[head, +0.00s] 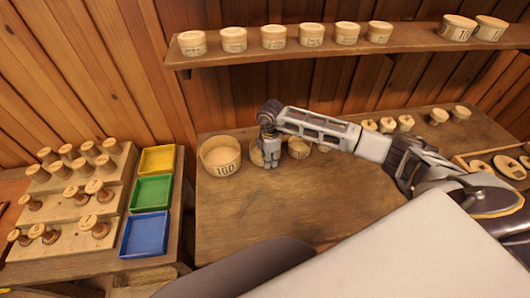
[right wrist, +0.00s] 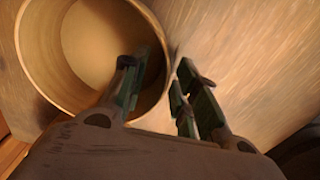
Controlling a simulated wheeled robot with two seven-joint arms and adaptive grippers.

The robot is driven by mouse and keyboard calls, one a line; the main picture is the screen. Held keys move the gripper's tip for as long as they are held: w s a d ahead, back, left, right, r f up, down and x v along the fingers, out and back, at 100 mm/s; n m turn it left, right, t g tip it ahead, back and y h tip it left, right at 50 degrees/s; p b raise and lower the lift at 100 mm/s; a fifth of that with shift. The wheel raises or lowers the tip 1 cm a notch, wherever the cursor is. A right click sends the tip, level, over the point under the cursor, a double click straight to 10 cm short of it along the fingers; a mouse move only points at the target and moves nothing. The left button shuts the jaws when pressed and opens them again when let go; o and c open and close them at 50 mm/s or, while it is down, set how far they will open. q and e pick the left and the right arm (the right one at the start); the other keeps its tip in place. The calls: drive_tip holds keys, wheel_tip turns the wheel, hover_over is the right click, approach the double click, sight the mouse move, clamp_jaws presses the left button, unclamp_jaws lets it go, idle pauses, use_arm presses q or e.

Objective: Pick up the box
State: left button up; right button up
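An open round wooden box marked 160 (head: 220,168) stands at the left of the wooden bench. My right gripper (head: 269,160) points down just right of it, in front of another round box (head: 256,153) that it partly hides. In the right wrist view an open, empty-looking round box (right wrist: 150,112) fills the upper left. My right gripper (right wrist: 160,88) is open there, with one finger over the box's opening and the other outside its wall. I cannot tell whether either finger touches the wall, or which box this is. My left gripper is not in view.
More round boxes (head: 299,148) stand along the bench (head: 235,215), partly behind my right arm. A shelf (head: 320,53) above holds several lidded boxes. At left are a stepped rack of spools (head: 75,240) and yellow, green and blue trays (head: 146,235). The bench front is clear.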

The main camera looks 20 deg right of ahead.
drive_tip(key=shift+c, duration=0.5)
clamp_jaws()
wheel_tip(320, 180, up, 10)
drive_tip(key=b, duration=0.1)
drive_tip(key=shift+b, duration=0.35)
idle(0.4)
drive_tip(key=shift+n, duration=0.4)
idle(0.3)
